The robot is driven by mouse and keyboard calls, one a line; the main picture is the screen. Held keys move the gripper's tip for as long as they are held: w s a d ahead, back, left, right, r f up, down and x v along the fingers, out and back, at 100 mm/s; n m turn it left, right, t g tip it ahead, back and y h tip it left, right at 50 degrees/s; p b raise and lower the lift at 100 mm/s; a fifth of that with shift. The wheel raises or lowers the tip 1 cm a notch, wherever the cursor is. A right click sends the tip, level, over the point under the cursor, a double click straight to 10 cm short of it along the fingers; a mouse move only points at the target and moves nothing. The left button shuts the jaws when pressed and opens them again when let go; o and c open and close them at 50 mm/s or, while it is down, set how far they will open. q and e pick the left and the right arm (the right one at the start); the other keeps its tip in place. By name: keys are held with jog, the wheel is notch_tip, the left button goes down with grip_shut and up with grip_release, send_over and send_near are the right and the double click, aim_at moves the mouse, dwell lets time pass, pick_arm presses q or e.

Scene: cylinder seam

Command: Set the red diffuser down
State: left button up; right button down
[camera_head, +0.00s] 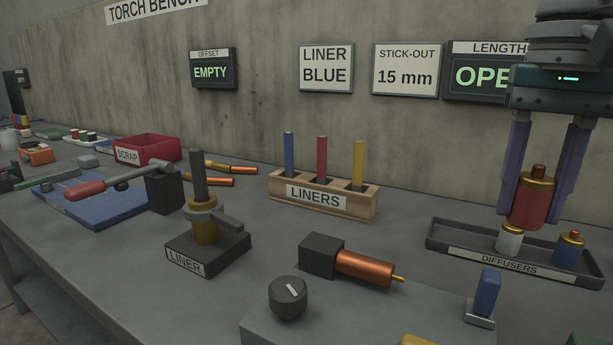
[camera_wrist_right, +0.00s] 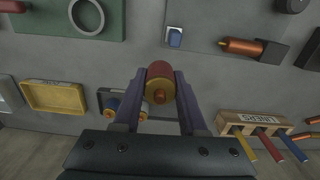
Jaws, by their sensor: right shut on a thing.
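The red diffuser (camera_head: 531,203) is a red cylinder with a brass collar and a copper tip. My right gripper (camera_head: 535,205) is shut on it and holds it upright over the black diffusers tray (camera_head: 455,242). In the right wrist view the diffuser (camera_wrist_right: 159,84) sits between the purple fingers of my right gripper (camera_wrist_right: 160,90). A white diffuser (camera_head: 509,239) and a blue diffuser (camera_head: 569,250) stand in the tray. The red one's lower end is close above the white one's top in the head view; I cannot tell the gap. My left gripper is not in view.
A wooden liners rack (camera_head: 280,190) with blue, red and yellow rods stands left of the tray. A copper nozzle on a black block (camera_head: 321,255), a dark knob (camera_head: 288,297) and a small blue block (camera_head: 487,292) are in front. A liner stand (camera_head: 207,250) is further left.

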jog(key=a+r+m, duration=0.2)
jog(key=a+r, duration=0.6)
jog(key=r, duration=0.2)
jog(key=s+f+n, duration=0.5)
jog(key=s+n, duration=0.3)
jog(key=s, duration=0.2)
jog(key=s+r+p, duration=0.3)
jog(key=r+p, duration=2.1)
jog(key=p, duration=0.1)
jog(key=s+d+r+p, duration=0.1)
jog(key=s+r+p, duration=0.1)
jog(key=r+p, duration=2.2)
jog(key=shift+s+p, duration=0.4)
jog(key=shift+p, duration=0.45)
